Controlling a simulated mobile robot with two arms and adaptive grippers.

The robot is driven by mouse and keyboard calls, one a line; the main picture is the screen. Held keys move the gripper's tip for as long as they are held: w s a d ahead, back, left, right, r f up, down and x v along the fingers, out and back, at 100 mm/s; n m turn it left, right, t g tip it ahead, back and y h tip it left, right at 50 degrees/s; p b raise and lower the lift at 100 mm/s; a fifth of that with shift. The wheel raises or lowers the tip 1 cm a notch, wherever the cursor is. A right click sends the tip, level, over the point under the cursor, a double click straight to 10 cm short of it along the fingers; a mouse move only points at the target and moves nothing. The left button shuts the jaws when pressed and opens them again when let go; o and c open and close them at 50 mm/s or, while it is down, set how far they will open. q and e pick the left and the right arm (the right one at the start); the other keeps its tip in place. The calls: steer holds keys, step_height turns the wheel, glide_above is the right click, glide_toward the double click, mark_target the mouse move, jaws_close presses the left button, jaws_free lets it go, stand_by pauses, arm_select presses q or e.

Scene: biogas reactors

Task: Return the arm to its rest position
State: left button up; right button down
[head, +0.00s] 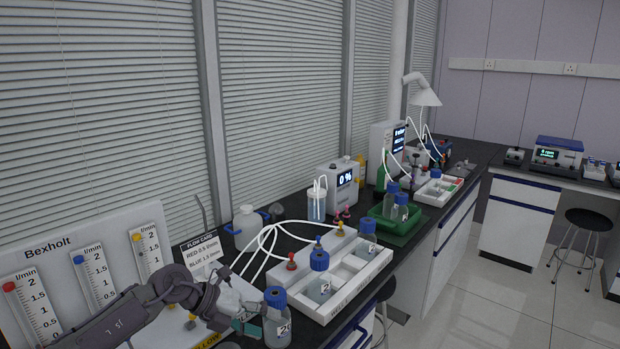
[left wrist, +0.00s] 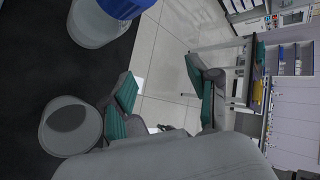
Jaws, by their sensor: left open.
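My left arm comes in from the lower left in the head view. Its left gripper (head: 247,318) has green finger pads and is just left of a clear bottle (head: 278,328) with a blue cap, at the bench's front edge. In the left wrist view the gripper (left wrist: 166,98) is open, with its two fingers wide apart and only floor and distant furniture between them. A blue-capped bottle (left wrist: 92,28) shows at that view's upper left, apart from the fingers. My right gripper is in neither view.
A flowmeter panel (head: 60,262) stands behind my arm. A white divided tray (head: 291,284) with blue-capped bottles lies to the right, with white tubes (head: 262,243) looping behind it. A grey cylindrical thing (left wrist: 70,126) shows in the wrist view. Open floor (head: 480,300) lies beyond the bench.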

arm_select(q)
steer(key=s+d+r+n+t+h, duration=0.4)
steer(key=d+r+n+t+h, duration=0.35)
steer(key=d, duration=0.25)
steer(key=s+a+f+n+t+y, duration=0.25)
steer(key=a+f+n+y, duration=0.25)
steer(key=a+n+y, duration=0.45)
steer(key=s+a+f+n+t+y, duration=0.2)
steer(key=s+a+f+n+y, duration=0.35)
steer(key=n, duration=0.65)
steer(key=s+a+f+n+g+y, duration=0.1)
steer(key=s+a+f+g, duration=0.1)
steer(key=s+f+g, duration=0.35)
steer(key=s+a+f+n+g, duration=0.2)
steer(key=s+f, duration=0.1)
steer(key=s, duration=0.6)
steer(key=s+a+f+n+g+y, duration=0.1)
steer(key=s+a+f+g, duration=0.2)
steer(key=s, duration=0.5)
steer(key=s+d+f+g, duration=0.1)
steer(key=s+f, duration=0.1)
steer(key=f, duration=1.3)
steer(key=s+d+f+g, duration=0.1)
steer(key=f, duration=1.3)
steer(key=s+a+f+g, duration=0.1)
steer(key=s+a+f, duration=0.2)
steer(key=s+f, duration=1.1)
steer(key=shift+s+a, duration=0.15)
steer(key=shift+s, duration=0.85)
